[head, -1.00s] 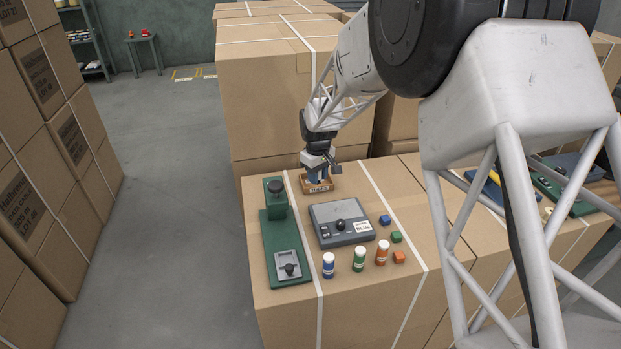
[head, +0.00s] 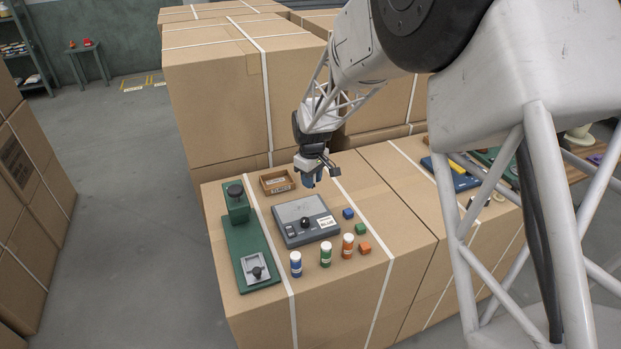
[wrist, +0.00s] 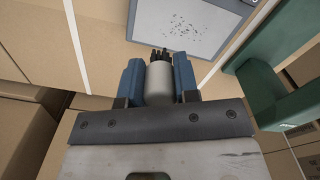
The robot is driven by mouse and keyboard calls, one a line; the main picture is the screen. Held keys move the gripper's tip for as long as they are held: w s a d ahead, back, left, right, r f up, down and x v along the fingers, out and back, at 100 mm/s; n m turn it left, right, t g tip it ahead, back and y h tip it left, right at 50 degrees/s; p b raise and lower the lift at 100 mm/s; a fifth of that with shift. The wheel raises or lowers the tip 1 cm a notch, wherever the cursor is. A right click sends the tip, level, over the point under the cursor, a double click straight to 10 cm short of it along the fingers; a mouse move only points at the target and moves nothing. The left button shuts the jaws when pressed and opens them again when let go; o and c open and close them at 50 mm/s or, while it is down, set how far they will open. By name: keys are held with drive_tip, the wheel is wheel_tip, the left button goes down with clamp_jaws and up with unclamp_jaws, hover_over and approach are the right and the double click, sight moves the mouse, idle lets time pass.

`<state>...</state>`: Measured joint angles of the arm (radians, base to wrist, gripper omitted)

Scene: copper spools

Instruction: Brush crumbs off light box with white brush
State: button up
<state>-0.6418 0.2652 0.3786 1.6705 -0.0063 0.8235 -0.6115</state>
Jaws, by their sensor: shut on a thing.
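The grey light box (head: 303,233) sits on the cardboard carton top, with a black knob and a white label on its near part. In the wrist view its pale panel (wrist: 207,35) carries a patch of small dark crumbs (wrist: 178,25). My gripper (head: 309,182) is above the carton, just behind the light box. It is shut on the white brush (wrist: 160,83), whose pale handle shows between the blue fingers in the wrist view. The dark bristles (wrist: 159,55) point toward the panel and appear short of the crumbs. I cannot make out the brush in the head view.
A small wooden tray (head: 266,187) stands behind the light box. A green stand (head: 243,250) is on its left. Blue (head: 296,264), green (head: 326,254) and orange (head: 348,247) jars stand in front, with small coloured cubes (head: 361,229) to the right.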

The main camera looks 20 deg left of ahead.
hover_over(312, 206)
drive_tip(key=shift+f, duration=2.75)
drive_tip(key=shift+s+a+f, duration=0.25)
drive_tip(key=shift+a+f, duration=0.05)
drive_tip(key=shift+f, duration=0.35)
drive_tip(key=shift+s+a+f, duration=0.25)
drive_tip(key=shift+f, duration=0.4)
drive_tip(key=shift+c, duration=0.2)
drive_tip(key=shift+s+a+f, duration=0.1)
drive_tip(key=shift+s+a, duration=0.9)
drive_tip(key=shift+a, duration=0.05)
drive_tip(key=shift+s+a, duration=0.45)
drive_tip(key=shift+s, duration=0.05)
drive_tip(key=shift+s+a, duration=0.75)
drive_tip(key=shift+w+d, duration=0.2)
drive_tip(key=shift+c, duration=0.4)
drive_tip(key=shift+w+d, duration=0.2)
drive_tip(key=shift+d, duration=0.05)
drive_tip(key=shift+w+d, duration=0.75)
drive_tip(key=shift+w, duration=0.05)
drive_tip(key=shift+w+d+f, duration=0.1)
drive_tip(key=shift+w+d, duration=1.45)
drive_tip(key=shift+d, duration=0.05)
drive_tip(key=shift+a+r, duration=0.1)
drive_tip(key=shift+r, duration=4.25)
